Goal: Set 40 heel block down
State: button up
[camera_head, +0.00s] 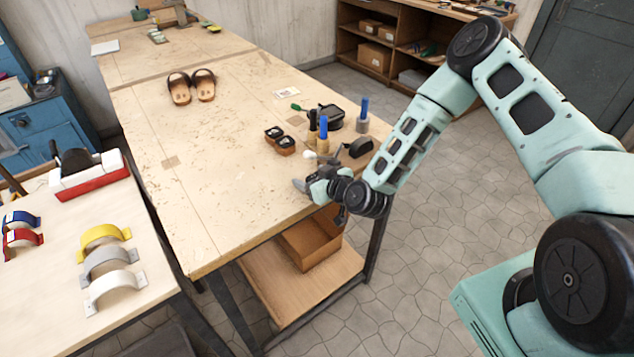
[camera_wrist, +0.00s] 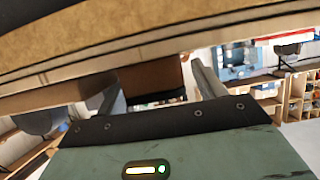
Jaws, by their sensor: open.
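My gripper (camera_head: 308,187) is at the right front part of the long wooden workbench (camera_head: 215,215), low and close to its edge. In the wrist view, its two grey fingers (camera_wrist: 160,88) stand apart. A dark brown block-like shape (camera_wrist: 150,76) with a black lower edge shows between them. I cannot tell whether it is the 40 heel block or something farther back, or whether a finger touches it. Two small brown blocks with dark tops (camera_head: 280,140) sit on the bench beyond my gripper. No size mark is legible on them.
Blue-handled and yellow-handled tools (camera_head: 323,133), a black container (camera_head: 331,117) and a black roll-shaped thing (camera_head: 360,147) crowd the bench's right edge. A pair of sandals (camera_head: 191,87) lies farther back. The front middle of the bench is clear. A brown box (camera_head: 312,243) sits on the shelf below.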

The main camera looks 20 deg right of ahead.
jog(key=c, duration=1.1)
jog(key=shift+c, duration=0.2)
jog(key=shift+r, duration=0.15)
jog(key=shift+r+b, duration=0.4)
jog(key=shift+b, duration=0.1)
jog(key=s+d+p, duration=0.1)
jog(key=s+d, duration=0.2)
jog(key=s, duration=0.5)
jog(key=s+d+p, duration=0.1)
jog(key=s+d, duration=0.2)
jog(key=s, duration=0.6)
jog(key=w+d+f+m+h+b, duration=0.2)
jog(key=d+f+b, duration=0.4)
jog(key=f+b, duration=0.3)
jog(key=shift+w+d+m+t+h+b, duration=0.35)
jog(key=shift+m+h, duration=0.45)
jog(key=shift+h, duration=0.3)
